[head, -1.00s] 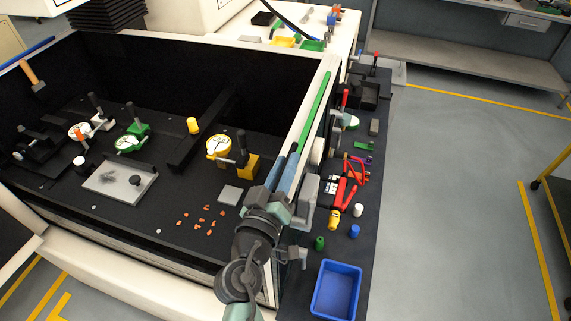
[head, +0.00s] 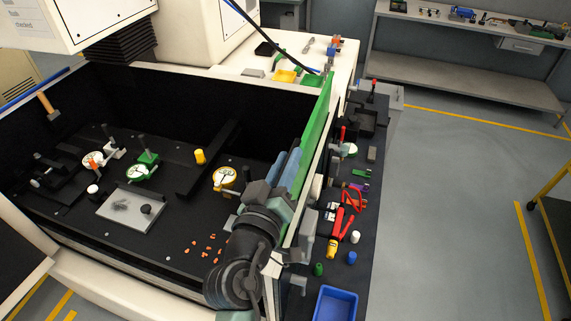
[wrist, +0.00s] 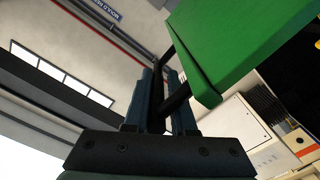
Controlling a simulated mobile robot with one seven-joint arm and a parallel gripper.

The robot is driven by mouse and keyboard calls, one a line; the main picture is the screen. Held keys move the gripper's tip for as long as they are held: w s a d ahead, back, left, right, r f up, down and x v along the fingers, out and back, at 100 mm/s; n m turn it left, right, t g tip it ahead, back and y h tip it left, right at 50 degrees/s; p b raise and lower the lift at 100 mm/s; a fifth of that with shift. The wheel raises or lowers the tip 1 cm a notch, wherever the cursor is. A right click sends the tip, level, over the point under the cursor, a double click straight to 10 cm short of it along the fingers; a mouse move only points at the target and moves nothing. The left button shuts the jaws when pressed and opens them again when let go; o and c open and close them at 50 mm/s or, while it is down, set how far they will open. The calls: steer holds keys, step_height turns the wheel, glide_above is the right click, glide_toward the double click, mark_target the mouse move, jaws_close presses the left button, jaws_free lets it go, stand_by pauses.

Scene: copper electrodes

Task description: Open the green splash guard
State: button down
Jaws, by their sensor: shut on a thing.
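The green splash guard (head: 318,125) runs along the right wall of the machine tank in the head view. Its broad green face shows, raised above the wall's top edge. In the wrist view the green panel (wrist: 235,45) fills the upper right, with a dark bar handle (wrist: 176,99) below it. My gripper (head: 291,158) is at the guard's left side, its blue fingers against it. In the wrist view my gripper (wrist: 160,85) is shut on the dark handle. The grip on the handle is partly hidden in the head view by my wrist.
Inside the tank are a grey tray (head: 130,212), a yellow dial gauge (head: 225,178) and several copper pieces (head: 205,243).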

steer(key=shift+d+r, duration=0.15)
steer(key=shift+d, duration=0.1)
steer(key=c, duration=0.8)
jaws_free()
steer(key=shift+d, duration=0.1)
steer(key=shift+c, duration=0.2)
steer(key=shift+s+a+f, duration=0.1)
steer(key=shift+a+f, duration=0.1)
steer(key=shift+a, duration=0.05)
steer(key=shift+s, duration=0.25)
steer(key=b+v, duration=0.6)
steer(key=v, duration=0.6)
steer(key=shift+r, duration=0.25)
